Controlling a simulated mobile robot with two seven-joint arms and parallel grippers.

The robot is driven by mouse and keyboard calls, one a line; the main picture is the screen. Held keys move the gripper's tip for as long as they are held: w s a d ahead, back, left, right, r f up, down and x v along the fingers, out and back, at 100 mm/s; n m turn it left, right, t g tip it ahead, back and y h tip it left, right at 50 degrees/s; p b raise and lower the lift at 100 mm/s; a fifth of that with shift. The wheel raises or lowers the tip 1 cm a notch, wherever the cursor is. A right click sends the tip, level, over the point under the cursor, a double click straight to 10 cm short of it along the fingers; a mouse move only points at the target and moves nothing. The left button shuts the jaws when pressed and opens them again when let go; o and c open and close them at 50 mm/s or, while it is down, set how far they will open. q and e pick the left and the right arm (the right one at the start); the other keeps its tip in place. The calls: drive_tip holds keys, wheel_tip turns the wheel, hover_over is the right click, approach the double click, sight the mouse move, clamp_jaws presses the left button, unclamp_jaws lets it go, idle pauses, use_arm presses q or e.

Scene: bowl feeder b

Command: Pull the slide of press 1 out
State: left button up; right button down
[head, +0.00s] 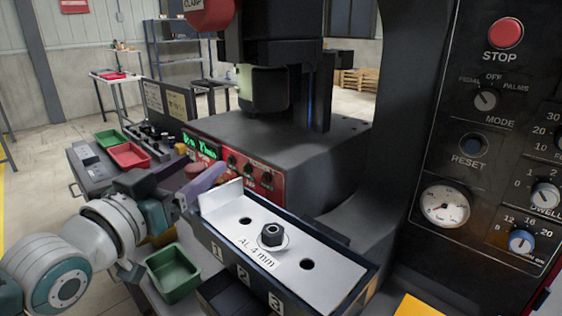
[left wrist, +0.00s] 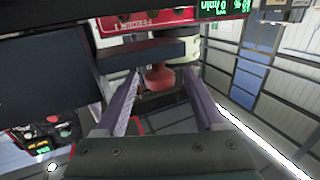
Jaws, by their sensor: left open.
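My left gripper (head: 205,180) reaches in from the left, near the red-fronted control panel (head: 262,183) of the press. Its purple fingers are apart, and it is empty. In the left wrist view, a red knob (left wrist: 158,78) sits between and just beyond the open fingertips (left wrist: 163,80), beside a dark block. The red panel there reads FEEDER 1. The knob also shows in the head view (head: 193,171), partly behind the gripper. I cannot tell which part is the slide of press 1. My right gripper is out of view.
A metal plate (head: 228,214) marked AL 4 mm, with a black nut, lies on a numbered dark holder close to the gripper's right. Green (head: 173,271) and red (head: 128,155) trays stand nearby. A control cabinet (head: 470,120) with a STOP button bounds the right.

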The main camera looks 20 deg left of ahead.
use_arm(q)
drive_tip(key=shift+w, duration=0.25)
clamp_jaws()
idle(0.5)
idle(0.9)
